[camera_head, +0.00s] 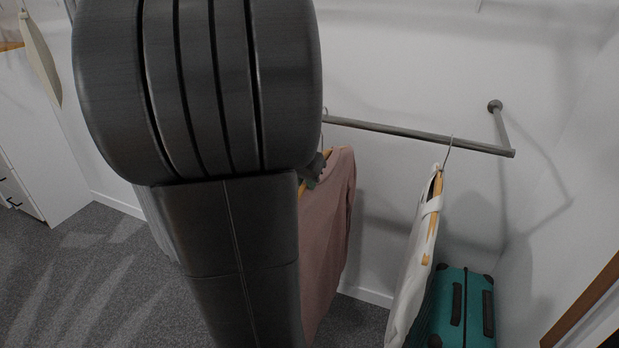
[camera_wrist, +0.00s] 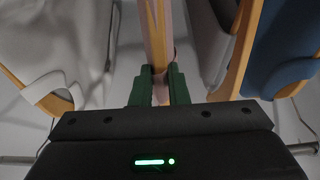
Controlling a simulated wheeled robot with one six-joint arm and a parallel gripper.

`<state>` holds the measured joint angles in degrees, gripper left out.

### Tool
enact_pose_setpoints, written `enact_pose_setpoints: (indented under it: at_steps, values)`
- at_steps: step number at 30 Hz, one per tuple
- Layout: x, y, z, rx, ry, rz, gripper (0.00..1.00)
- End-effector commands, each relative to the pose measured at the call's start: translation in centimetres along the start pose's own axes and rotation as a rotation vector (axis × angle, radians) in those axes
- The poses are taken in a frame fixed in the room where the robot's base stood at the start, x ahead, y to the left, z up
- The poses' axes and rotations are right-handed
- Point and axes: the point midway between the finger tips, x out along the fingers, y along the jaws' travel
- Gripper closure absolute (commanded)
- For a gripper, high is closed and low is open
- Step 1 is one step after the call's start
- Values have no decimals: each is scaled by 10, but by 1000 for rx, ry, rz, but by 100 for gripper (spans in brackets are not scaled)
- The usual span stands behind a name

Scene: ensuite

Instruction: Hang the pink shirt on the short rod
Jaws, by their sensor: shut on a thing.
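The pink shirt (camera_head: 330,225) hangs from a wooden hanger in the head view, partly hidden behind my arm. In the wrist view my gripper (camera_wrist: 158,88) has its green fingers shut on the wooden hanger (camera_wrist: 154,38), with a narrow strip of the pink shirt (camera_wrist: 180,25) beside it. The gripper (camera_head: 313,172) shows only slightly past my arm in the head view. The short rod (camera_head: 420,136) is a grey metal bar on the wall. The hanger's hook is near the rod's visible left part; I cannot tell whether it rests on it.
A white garment (camera_head: 412,270) hangs near the rod's right end, right of the pink shirt. A teal suitcase (camera_head: 473,300) stands below it. In the wrist view, a grey garment (camera_wrist: 208,40) and a blue garment (camera_wrist: 285,50) hang close on the right. Rod between the shirts looks clear.

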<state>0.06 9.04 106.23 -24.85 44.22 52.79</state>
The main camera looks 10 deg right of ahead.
Motion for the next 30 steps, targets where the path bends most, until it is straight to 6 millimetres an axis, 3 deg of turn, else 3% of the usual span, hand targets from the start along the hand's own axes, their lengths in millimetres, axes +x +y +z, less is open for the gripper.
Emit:
enact_pose_setpoints:
  at_steps: [30]
  values:
    - [-37,-2,66,-2,3,-3,100]
